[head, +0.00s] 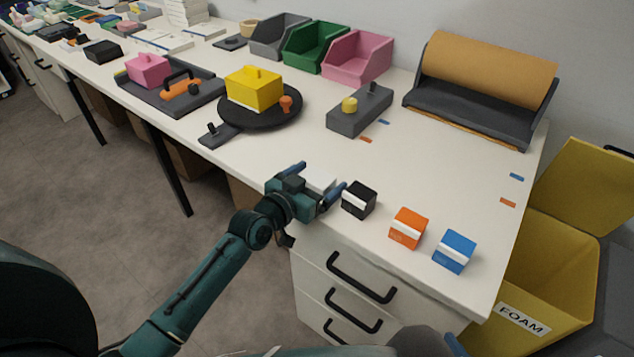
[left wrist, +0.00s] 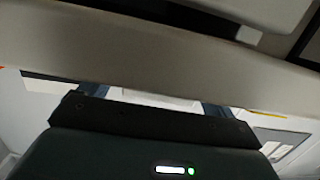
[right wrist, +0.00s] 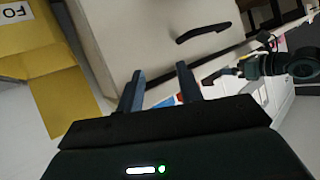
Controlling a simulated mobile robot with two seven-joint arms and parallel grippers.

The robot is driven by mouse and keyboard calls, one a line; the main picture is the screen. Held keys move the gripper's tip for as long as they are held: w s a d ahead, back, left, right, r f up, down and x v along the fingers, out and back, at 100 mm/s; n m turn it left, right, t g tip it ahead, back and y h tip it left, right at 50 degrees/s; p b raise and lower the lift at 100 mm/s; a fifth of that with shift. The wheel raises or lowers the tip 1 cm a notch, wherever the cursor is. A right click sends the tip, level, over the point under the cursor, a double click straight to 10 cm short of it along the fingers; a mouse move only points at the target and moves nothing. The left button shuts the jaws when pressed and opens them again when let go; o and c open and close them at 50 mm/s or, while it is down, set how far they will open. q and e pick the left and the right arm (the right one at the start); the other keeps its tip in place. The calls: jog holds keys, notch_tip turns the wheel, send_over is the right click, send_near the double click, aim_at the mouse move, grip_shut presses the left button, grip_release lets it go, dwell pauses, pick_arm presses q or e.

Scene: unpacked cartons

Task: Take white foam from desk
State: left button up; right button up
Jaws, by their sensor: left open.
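A small white block (head: 320,182), likely the white foam, shows partly at the desk's front edge in the head view. My left gripper (head: 321,175) is open, with its fingers on either side of it; whether they touch it is unclear. In the left wrist view a white shape (left wrist: 160,98) shows between the fingers, mostly hidden by the gripper body and the desk edge. My right gripper (right wrist: 160,82) is open and empty in the right wrist view, low in front of the drawers.
Black (head: 359,200), orange (head: 408,228) and blue (head: 454,251) blocks stand right of my left gripper. A yellow FOAM bin (head: 545,283) stands beyond the desk's right end. A round black stand (head: 270,118) and paper roll (head: 485,72) sit farther back.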

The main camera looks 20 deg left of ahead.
pick_arm(q)
jog(key=shift+c, duration=0.2)
jog(key=c, duration=1)
